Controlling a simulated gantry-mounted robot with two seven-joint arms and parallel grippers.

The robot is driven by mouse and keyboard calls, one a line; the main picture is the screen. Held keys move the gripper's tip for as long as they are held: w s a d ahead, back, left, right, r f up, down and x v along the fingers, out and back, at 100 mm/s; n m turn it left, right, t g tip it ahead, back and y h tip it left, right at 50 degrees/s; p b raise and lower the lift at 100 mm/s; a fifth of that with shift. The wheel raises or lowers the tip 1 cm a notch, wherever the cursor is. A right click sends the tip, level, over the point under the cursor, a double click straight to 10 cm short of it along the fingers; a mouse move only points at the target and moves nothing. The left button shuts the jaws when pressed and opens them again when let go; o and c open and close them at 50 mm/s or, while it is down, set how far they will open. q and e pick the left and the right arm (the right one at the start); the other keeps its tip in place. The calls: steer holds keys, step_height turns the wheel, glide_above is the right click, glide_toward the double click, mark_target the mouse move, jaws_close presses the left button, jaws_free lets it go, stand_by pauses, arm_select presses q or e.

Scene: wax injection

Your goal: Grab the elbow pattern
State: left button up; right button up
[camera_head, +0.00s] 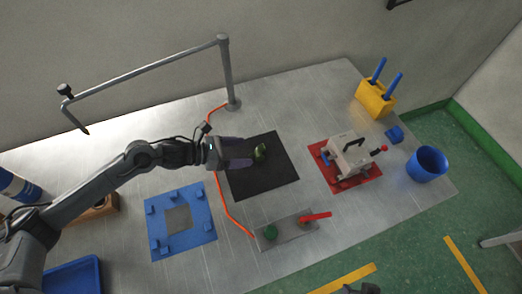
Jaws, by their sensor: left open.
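The elbow pattern appears to be the small green piece (260,152) on the black mat (268,184), right of the mat's middle line. My left gripper (240,153) reaches over the mat from the left. Its purple-grey fingers are open and point toward the green piece. They end just left of it, and I cannot tell whether they touch it.
A blue frame plate (194,239) lies left of the mat. A grey plate (298,236) with a green button and red handle is in front. A grey machine (350,155) sits on a red base at right, near a blue bucket (427,164) and yellow holder (374,98). An orange cable runs beside the mat.

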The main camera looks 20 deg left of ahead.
mark_target(255, 152)
arm_select(q)
steer(key=shift+x, duration=2.8)
steer(key=shift+w, duration=0.1)
steer(key=shift+f, duration=0.1)
steer(key=c, duration=1.3)
